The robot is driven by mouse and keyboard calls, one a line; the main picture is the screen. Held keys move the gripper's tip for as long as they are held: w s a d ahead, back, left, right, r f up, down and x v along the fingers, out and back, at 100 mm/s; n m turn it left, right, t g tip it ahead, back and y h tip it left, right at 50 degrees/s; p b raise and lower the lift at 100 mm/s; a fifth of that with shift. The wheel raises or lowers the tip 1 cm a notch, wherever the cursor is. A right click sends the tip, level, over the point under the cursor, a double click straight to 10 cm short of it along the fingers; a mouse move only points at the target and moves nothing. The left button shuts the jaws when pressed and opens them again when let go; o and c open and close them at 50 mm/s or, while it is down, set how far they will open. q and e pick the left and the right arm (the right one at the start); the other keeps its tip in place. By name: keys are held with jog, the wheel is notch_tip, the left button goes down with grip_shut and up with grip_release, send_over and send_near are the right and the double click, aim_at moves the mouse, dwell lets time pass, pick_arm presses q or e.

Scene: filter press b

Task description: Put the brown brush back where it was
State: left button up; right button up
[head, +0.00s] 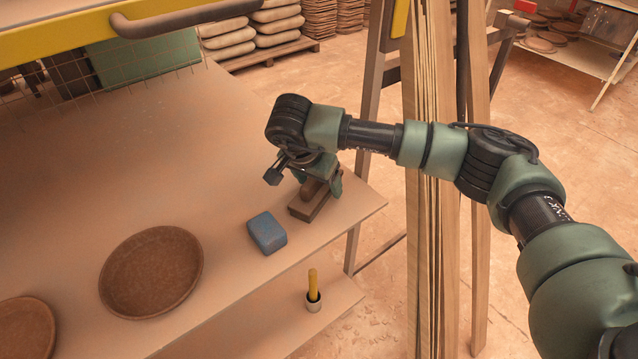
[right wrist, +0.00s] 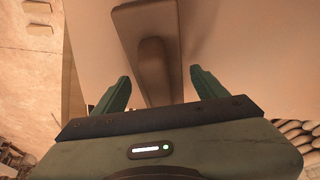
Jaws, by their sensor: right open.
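The brown brush (head: 308,206) lies flat on the table near its right corner, with a flat, board-like base and a raised rounded grip on top. In the right wrist view the brush (right wrist: 148,22) is straight ahead, its grip pointing down toward the gripper. My right gripper (head: 320,180) is over the brush in the head view, partly covering it. In the right wrist view my right gripper (right wrist: 160,82) is open, with one finger on each side of the brush's grip and visible gaps between. I cannot tell its exact height. My left gripper is not in view.
A blue block (head: 267,233) lies just left of the brush on the table (head: 200,110). A brown round dish (head: 152,272) and another at lower left (head: 22,330) stand there too. A yellow-handled tool in a cup (head: 313,290) is on a lower shelf. Wooden strips (head: 430,250) stand at right.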

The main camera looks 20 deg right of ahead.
jog(key=b+v, duration=0.1)
jog(key=v, duration=1)
jog(key=shift+a+r+b, duration=0.1)
jog(key=shift+b, duration=0.2)
